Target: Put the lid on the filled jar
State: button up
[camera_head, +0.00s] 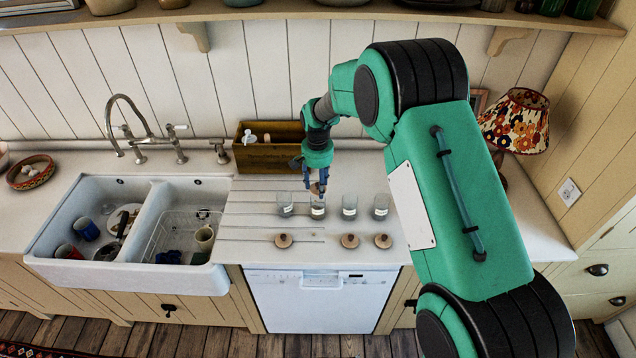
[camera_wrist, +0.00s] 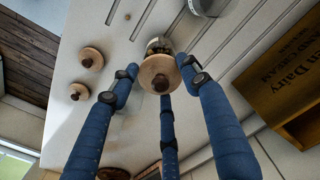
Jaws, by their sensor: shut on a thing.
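My gripper (camera_head: 318,188) has blue fingers and is shut on a round wooden lid with a dark knob (camera_wrist: 160,74). It holds the lid over the second glass jar from the left (camera_head: 318,209) in the head view. In the wrist view that jar (camera_wrist: 157,45) shows partly behind the lid, with something in it. I cannot tell whether the lid touches its rim. Other glass jars stand in the same row: one to the left (camera_head: 285,205) and two to the right (camera_head: 349,207) (camera_head: 380,207). The fill of each jar is too small to tell.
Three loose lids (camera_head: 283,240) (camera_head: 349,240) (camera_head: 382,240) lie on the counter in front of the jars. A wooden crate (camera_head: 262,160) stands behind, to the left. A double sink (camera_head: 145,190) with dishes is further left. A patterned lamp (camera_head: 515,120) stands at the right.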

jog(key=shift+f+b, duration=0.55)
jog(key=shift+f, duration=0.95)
jog(key=shift+f+b, duration=0.3)
jog(key=shift+f, duration=0.35)
dwell(0.8)
jog(key=o, duration=0.7)
jog(key=shift+r, duration=0.2)
jog(key=shift+r+p, duration=2.25)
jog(key=shift+r, duration=3.1)
